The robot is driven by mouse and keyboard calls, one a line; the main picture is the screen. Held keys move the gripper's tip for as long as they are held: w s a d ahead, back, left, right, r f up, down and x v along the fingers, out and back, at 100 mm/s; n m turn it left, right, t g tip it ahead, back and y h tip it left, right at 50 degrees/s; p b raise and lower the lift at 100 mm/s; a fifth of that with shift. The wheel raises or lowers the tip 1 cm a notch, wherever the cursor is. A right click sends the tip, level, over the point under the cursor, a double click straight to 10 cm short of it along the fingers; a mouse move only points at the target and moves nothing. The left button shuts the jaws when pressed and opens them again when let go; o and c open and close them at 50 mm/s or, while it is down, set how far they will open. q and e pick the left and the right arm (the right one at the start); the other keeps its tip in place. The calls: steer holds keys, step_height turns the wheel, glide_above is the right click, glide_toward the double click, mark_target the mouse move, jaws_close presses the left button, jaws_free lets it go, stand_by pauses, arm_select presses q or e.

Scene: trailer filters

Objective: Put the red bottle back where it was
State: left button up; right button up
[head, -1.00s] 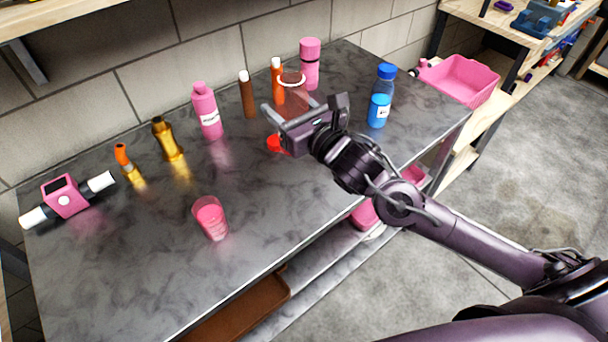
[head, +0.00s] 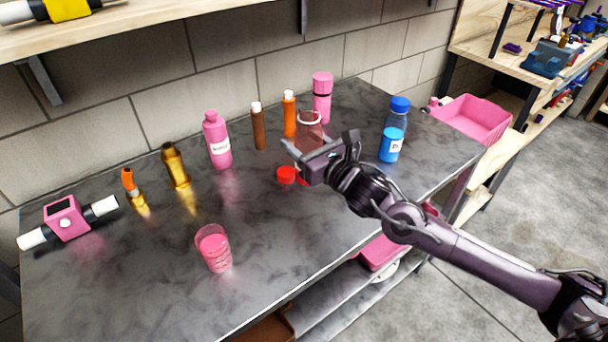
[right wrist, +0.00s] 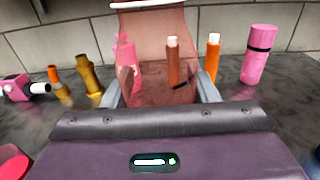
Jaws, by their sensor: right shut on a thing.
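The red bottle (head: 309,130) is clear, reddish and open at the top, with a pale rim. My right gripper (head: 318,148) is shut on it, with a finger on each side. In the right wrist view the bottle (right wrist: 150,88) stands roughly upright between the fingers, and other bottles show through it. The gripper hides its lower part in the head view, so I cannot tell whether its base touches the table. A red cap (head: 287,174) lies on the grey table (head: 130,270) just left of the gripper. My left gripper is not in view.
Behind the gripper stand a brown bottle (head: 258,127), an orange bottle (head: 289,115) and a pink flask (head: 322,98). A pink bottle (head: 217,140) stands left. A blue-capped bottle (head: 393,130) stands right, a pink-filled beaker (head: 213,248) in front. The front middle of the table is clear.

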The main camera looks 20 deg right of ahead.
step_height(320, 180, down, 9)
steer(key=shift+f, duration=0.1)
stand_by(0.4)
steer(key=shift+f, duration=0.15)
steer(key=o, duration=1.2)
steer(key=shift+c, duration=0.2)
steer(key=v, duration=1.2)
steer(key=shift+r+b, duration=0.3)
steer(key=shift+b, duration=0.1)
